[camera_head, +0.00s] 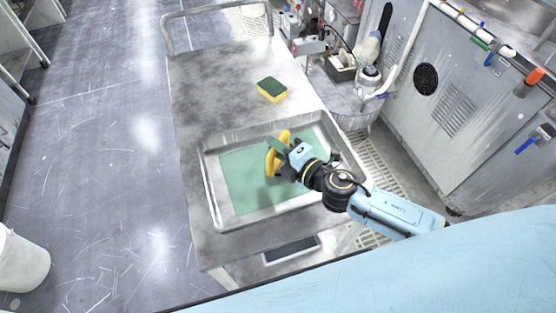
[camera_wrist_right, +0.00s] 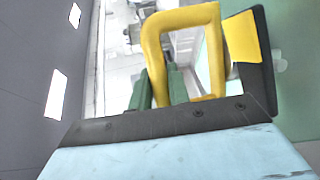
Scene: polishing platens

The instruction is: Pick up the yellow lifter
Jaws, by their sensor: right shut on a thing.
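The yellow lifter (camera_head: 271,163) has a yellow loop handle and shows over the green mat (camera_head: 240,190) in the metal tray (camera_head: 207,180) on the cart. My right gripper (camera_head: 285,148) is shut on the lifter and partly covers it. I cannot tell whether the lifter is clear of the mat. My left gripper is out of view.
A yellow and green sponge (camera_head: 271,90) lies on the metal cart top (camera_head: 215,95) behind the tray. A round stand with tools (camera_head: 368,80) is at the right, beside a grey cabinet (camera_head: 450,130). A white bin (camera_head: 20,262) stands at the lower left.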

